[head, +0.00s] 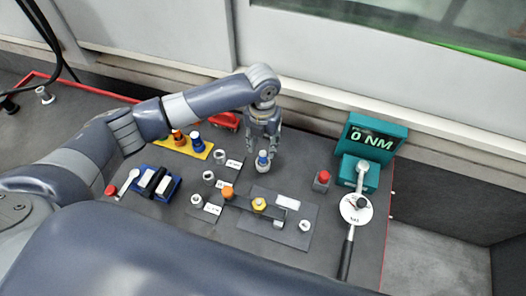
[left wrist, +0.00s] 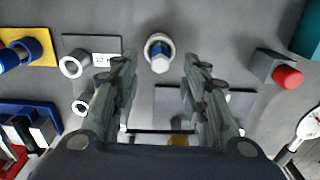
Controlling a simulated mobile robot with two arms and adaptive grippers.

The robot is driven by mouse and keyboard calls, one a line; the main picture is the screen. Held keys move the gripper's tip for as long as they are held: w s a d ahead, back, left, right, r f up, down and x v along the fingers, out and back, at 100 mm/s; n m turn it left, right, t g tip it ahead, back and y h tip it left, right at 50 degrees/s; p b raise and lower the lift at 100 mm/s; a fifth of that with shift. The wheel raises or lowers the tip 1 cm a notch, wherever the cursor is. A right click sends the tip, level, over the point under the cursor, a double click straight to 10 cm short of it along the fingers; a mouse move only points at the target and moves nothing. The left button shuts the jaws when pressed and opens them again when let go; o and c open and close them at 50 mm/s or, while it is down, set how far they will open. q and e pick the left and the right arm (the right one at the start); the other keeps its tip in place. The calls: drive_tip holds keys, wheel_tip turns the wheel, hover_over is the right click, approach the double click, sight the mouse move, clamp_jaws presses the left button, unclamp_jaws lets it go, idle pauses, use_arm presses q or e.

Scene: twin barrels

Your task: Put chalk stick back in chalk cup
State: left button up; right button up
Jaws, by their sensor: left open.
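A blue stick (head: 264,155), which looks like the chalk stick, stands upright in a small pale round cup (head: 263,166) at the middle of the board. In the left wrist view the blue stick (left wrist: 160,58) shows inside the ring of the cup (left wrist: 149,43), at top centre. My left gripper (head: 263,149) points down over it, with its fingers on either side. In the left wrist view the fingers (left wrist: 160,68) are wide apart, with gaps on both sides of the stick. I cannot tell how deep the stick sits. My right gripper is not in view.
A yellow plate (head: 171,145) with orange and blue pieces stands to the left, near several metal rings. A red-topped block (head: 322,181) is to the right. A teal display (head: 368,137) reads 0 NM above a long-handled dial wrench (head: 348,252). A grey plate (head: 255,222) lies in front.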

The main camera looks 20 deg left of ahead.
use_arm(q)
wheel_tip(320, 180, up, 6)
drive_tip(key=shift+f, duration=0.2)
idle(0.5)
